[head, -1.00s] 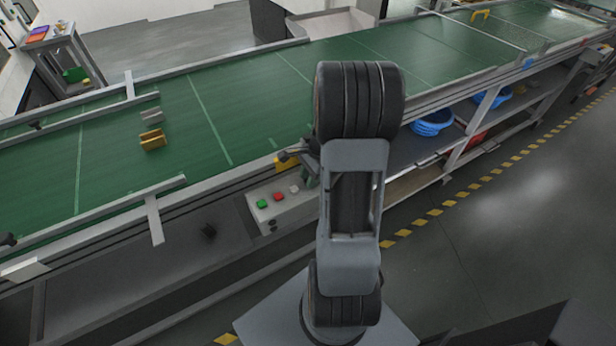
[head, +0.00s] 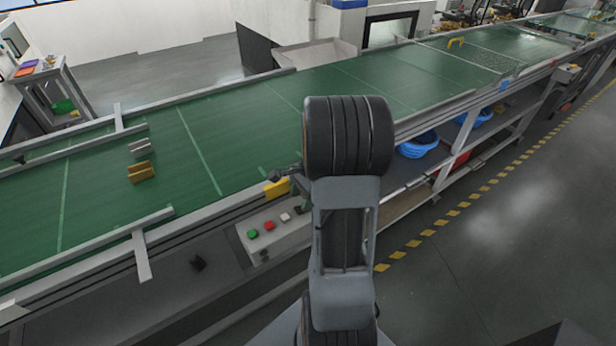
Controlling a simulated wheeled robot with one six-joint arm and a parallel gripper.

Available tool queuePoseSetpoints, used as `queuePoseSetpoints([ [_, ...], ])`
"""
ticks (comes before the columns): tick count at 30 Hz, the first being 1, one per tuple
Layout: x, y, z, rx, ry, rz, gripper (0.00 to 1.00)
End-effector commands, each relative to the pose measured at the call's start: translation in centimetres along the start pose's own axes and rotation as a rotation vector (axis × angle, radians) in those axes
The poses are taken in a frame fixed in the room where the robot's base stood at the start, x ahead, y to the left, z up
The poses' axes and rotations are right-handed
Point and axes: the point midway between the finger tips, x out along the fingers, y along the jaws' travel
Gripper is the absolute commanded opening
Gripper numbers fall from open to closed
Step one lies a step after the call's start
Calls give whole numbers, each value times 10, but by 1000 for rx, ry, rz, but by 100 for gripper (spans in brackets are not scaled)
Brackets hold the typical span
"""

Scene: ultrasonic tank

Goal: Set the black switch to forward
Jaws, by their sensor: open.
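The control box (head: 275,238) is mounted at the near side of the green conveyor. Its top carries a green button, a red button and a white button in a row. A small black part (head: 298,210), which looks like the black switch, sits at the right end of this row, close to my arm. Its setting is too small to read. My gripper (head: 287,175) shows only in part as a dark shape left of my arm, above the far edge of the box. My arm hides the rest of it. It is open, with nothing seen held, and appears apart from the switch.
A yellow piece (head: 277,187) is at the conveyor's near rail beside my gripper. A yellow-brown block (head: 141,172) and a grey block (head: 139,147) lie on the belt (head: 200,150). Blue bins (head: 418,146) stand under the conveyor. The floor at right is clear.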

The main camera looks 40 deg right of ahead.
Motion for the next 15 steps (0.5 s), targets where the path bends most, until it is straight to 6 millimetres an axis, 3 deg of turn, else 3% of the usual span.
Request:
queuePoseSetpoints([
  [9, -67, -1, -1, 1, 2, -5, 55],
  [15, -94, -1, 0, 1, 2, -4, 55],
])
